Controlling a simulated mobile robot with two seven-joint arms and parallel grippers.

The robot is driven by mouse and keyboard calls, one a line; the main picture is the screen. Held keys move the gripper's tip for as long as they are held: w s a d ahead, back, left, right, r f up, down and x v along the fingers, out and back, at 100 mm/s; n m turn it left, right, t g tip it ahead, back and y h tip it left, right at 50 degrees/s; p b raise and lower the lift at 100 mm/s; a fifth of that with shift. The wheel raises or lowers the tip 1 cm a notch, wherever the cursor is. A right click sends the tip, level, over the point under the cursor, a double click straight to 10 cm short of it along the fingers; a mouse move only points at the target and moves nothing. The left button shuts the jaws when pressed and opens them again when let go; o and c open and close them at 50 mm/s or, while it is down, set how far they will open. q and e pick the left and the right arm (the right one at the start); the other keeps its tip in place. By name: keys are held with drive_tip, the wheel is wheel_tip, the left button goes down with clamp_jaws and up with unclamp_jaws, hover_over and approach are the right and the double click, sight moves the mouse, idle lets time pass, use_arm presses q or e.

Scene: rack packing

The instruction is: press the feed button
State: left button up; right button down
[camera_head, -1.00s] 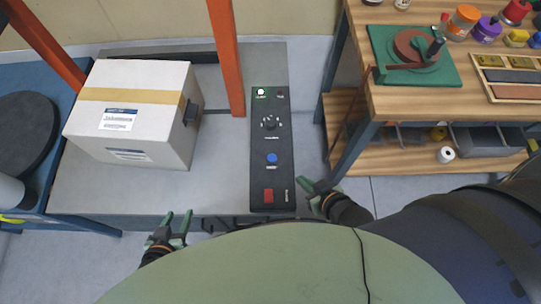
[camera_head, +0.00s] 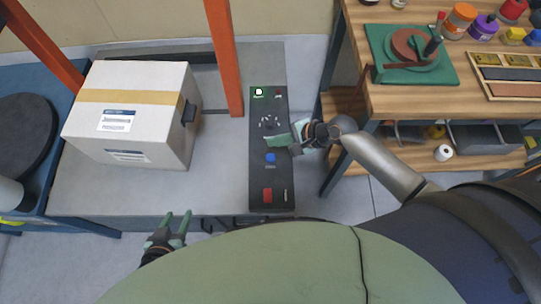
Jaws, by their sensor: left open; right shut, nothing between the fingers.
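The black control panel (camera_head: 258,178) stands along the right end of the grey bench top. The labels are too small to tell which is the feed button. My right gripper (camera_head: 276,141) is shut and empty over the panel, between the knob and the blue button; I cannot tell whether it touches. My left gripper (camera_head: 177,223) is open and empty at the bench's front edge.
A taped cardboard box (camera_head: 130,115) sits on the bench (camera_head: 215,180) left of the panel. An orange post (camera_head: 224,60) rises behind, between box and panel. A wooden workbench (camera_head: 390,98) with a green mat, jars and a tray stands at right.

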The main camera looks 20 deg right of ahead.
drive_tip(key=shift+w+r+m, duration=0.3)
drive_tip(key=shift+w+m, duration=0.05)
drive_tip(key=shift+m, duration=0.25)
drive_tip(key=b, duration=0.8)
hover_over(275, 158)
wheel_tip(275, 158, down, 8)
drive_tip(key=shift+r, duration=0.1)
drive_tip(key=shift+w+f, duration=0.1)
drive_tip(key=shift+f, duration=0.4)
drive_tip(key=shift+f, duration=0.15)
idle(0.9)
drive_tip(key=shift+f, duration=0.3)
